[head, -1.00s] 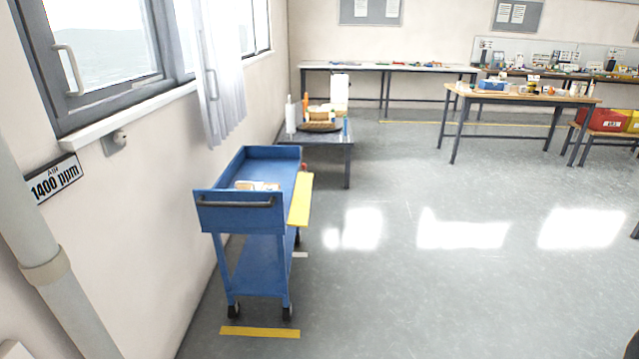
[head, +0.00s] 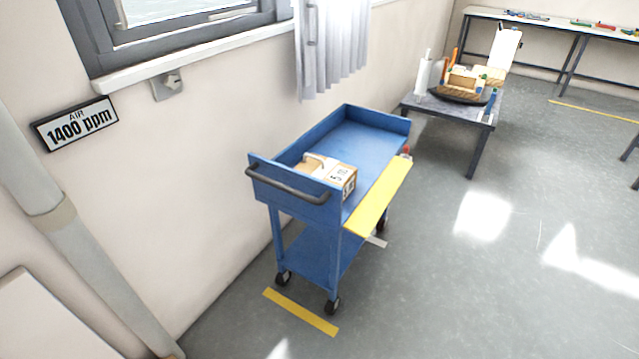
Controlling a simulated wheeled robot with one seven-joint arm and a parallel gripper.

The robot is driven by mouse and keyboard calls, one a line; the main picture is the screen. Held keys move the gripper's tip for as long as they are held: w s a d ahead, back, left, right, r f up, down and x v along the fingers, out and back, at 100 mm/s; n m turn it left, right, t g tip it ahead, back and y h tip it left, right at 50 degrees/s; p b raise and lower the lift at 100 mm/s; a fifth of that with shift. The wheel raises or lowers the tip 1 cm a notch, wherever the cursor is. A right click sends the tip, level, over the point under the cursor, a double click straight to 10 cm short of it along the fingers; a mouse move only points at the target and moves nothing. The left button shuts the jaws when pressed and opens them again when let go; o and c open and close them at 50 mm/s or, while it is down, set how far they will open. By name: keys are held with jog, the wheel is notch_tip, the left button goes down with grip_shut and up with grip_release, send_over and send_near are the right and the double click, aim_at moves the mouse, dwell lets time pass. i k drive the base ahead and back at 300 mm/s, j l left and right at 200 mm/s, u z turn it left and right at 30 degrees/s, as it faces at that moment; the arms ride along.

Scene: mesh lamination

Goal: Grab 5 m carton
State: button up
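A small tan carton (head: 341,181) with dark print on its side lies in the top tray of the blue trolley (head: 350,137), at the end near the push handle. A lighter piece shows on top of the carton. The print looks like a 5, but it is too small to read surely. The trolley's front wall and handle hide part of the carton. My gripper is not in view.
A yellow board (head: 379,197) sticks out along the trolley's right side. A white wall is on its left. A low grey table (head: 450,108) with a dark tray and tools stands behind it. Yellow tape (head: 300,311) marks the floor in front. The floor to the right is clear.

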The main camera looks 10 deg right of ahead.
aim_at(330, 170)
jog(key=i+l+u, duration=0.1)
jog(key=i+l, duration=0.2)
jog(key=l, duration=0.15)
jog(key=i+l+u, duration=0.15)
jog(key=l, duration=0.3)
jog(key=i+l+u, duration=0.1)
jog(key=i+l, duration=0.25)
jog(key=i+l+u, duration=0.15)
jog(key=l, duration=0.45)
jog(key=i+l+u, duration=0.1)
jog(key=i+l, duration=0.15)
jog(key=l, duration=0.3)
jog(key=i+l+u, duration=0.1)
jog(key=l, duration=0.45)
jog(key=i+l+u, duration=0.15)
jog(key=l, duration=0.4)
jog(key=i+l+u, duration=0.1)
jog(key=l, duration=0.45)
jog(key=i, duration=0.1)
